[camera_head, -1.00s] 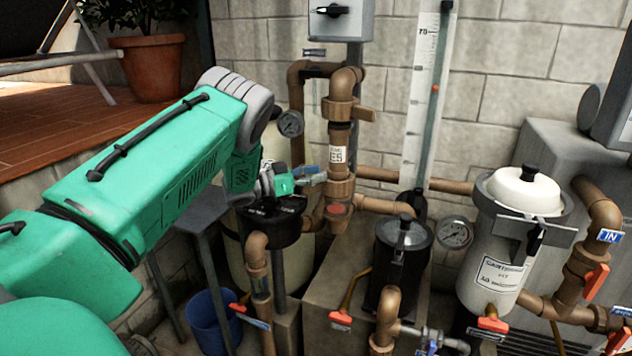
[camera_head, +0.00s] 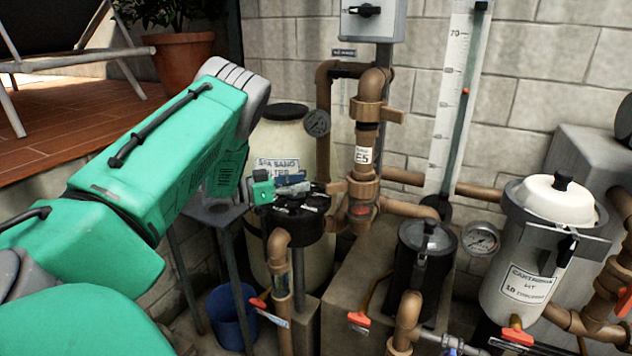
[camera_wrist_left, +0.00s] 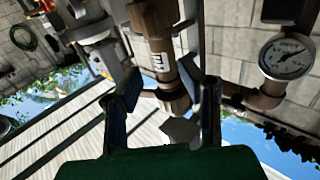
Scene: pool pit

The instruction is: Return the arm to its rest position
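My left arm, green with a grey elbow cap, reaches in from the left in the head view. Its left gripper (camera_head: 292,186) is in front of the black valve top of the sand filter, left of the brown upright pipe (camera_head: 366,135). In the left wrist view the two dark fingers of the left gripper (camera_wrist_left: 168,98) stand wide apart, with nothing held between them. The brown pipe shows beyond the gap, but contact cannot be seen. My right gripper is in neither view.
The sand filter tank (camera_head: 290,145), a black pump strainer (camera_head: 424,265) and a white cartridge filter (camera_head: 530,255) stand among brown pipes. A grey table (camera_head: 205,212) is under my arm, with a blue bucket (camera_head: 232,318) below. A potted plant (camera_head: 185,60) stands at the upper left.

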